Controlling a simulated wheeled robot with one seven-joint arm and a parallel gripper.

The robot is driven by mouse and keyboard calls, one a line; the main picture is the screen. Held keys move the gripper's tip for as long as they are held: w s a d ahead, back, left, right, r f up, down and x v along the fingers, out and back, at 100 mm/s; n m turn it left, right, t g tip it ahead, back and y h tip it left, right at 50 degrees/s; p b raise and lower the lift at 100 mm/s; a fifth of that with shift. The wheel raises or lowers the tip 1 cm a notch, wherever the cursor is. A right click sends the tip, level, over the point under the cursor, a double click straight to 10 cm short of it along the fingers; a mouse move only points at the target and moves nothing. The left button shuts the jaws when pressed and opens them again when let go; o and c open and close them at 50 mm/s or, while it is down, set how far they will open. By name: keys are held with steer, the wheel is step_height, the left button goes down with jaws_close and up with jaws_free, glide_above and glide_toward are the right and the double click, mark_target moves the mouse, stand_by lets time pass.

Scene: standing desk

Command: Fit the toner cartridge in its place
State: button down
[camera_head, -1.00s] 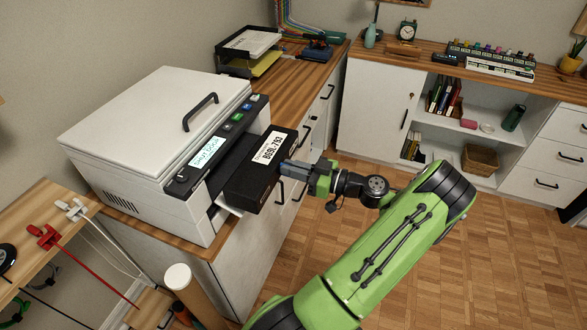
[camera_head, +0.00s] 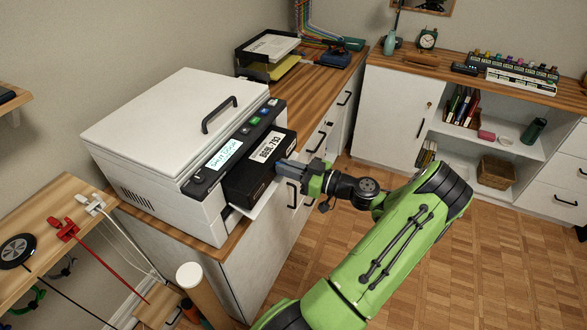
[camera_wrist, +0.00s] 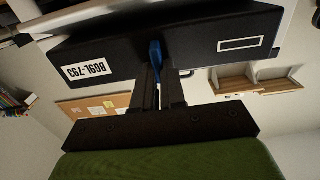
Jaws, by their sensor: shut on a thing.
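The toner cartridge (camera_head: 246,186) is a long black box with a white label reading BG9L-793. It sits part way in the front opening of the white printer (camera_head: 140,120), and its outer end still sticks out. My gripper (camera_head: 284,174) is at that outer end. In the wrist view, my gripper (camera_wrist: 160,75) is shut on a blue tab (camera_wrist: 156,52) on the face of the cartridge (camera_wrist: 190,42). The inner end of the cartridge is hidden inside the printer.
A white flap (camera_head: 265,203) lies folded out beneath the cartridge. The control panel (camera_head: 240,145) is just above the opening. A paper tray (camera_head: 268,47) stands behind the printer on the wooden counter (camera_head: 300,98). The floor to the right is open.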

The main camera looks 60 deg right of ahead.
mark_target(262, 160)
steer(key=shift+w+a+p, duration=0.15)
steer(key=shift+w+p, duration=0.15)
steer(key=shift+w, duration=1)
steer(key=shift+w+a+p, duration=0.1)
steer(key=shift+w+p, duration=0.15)
steer(key=shift+w, duration=1)
steer(key=shift+w+a+b, duration=0.1)
steer(key=shift+w+b, duration=0.25)
steer(key=shift+w, duration=0.95)
steer(key=c, duration=1.1)
jaws_free()
steer(key=shift+f, duration=0.1)
steer(key=s, duration=0.5)
steer(key=s+d, duration=0.1)
steer(key=s, duration=0.4)
steer(key=s+p, duration=0.1)
steer(key=s, duration=0.4)
steer(key=shift+s+d, duration=0.2)
steer(key=shift+s, duration=0.2)
